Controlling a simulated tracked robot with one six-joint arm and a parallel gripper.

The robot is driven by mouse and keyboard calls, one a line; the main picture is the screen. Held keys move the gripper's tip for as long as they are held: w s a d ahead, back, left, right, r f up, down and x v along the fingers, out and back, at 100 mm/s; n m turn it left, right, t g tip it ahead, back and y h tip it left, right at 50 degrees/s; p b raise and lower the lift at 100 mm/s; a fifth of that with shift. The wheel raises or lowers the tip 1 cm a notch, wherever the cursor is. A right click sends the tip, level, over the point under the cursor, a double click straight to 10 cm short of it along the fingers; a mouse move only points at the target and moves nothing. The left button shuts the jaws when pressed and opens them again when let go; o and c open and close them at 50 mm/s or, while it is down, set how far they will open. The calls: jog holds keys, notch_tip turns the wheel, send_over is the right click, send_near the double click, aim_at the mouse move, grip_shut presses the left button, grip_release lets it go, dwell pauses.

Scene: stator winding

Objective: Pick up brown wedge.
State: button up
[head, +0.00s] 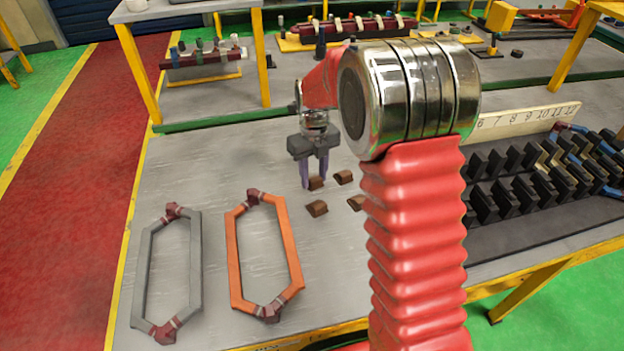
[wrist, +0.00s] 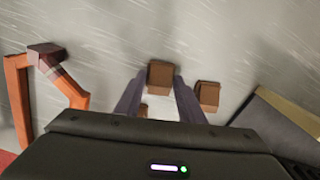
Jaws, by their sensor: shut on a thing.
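My gripper (head: 314,184) hangs over the grey workbench with its fingers pointing down. Its fingers are closed on a brown wedge (head: 317,183). In the wrist view the held wedge (wrist: 161,75) sits between the two fingertips. Other brown wedges lie close by on the bench: one just right (head: 343,177), one in front (head: 317,208), and one partly hidden behind my arm (head: 355,202). The wrist view also shows a loose wedge (wrist: 207,95) right of the fingers. I cannot tell whether the held wedge still touches the bench.
A grey coil (head: 150,270) and an orange coil (head: 235,260) lie at the left front. A dark slotted stator block (head: 540,215) stands on the right, with a numbered strip (head: 530,118) behind it. The bench left of my gripper is clear.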

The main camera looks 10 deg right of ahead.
aim_at(314, 178)
notch_tip(314, 178, up, 10)
dwell(0.6)
dwell(0.5)
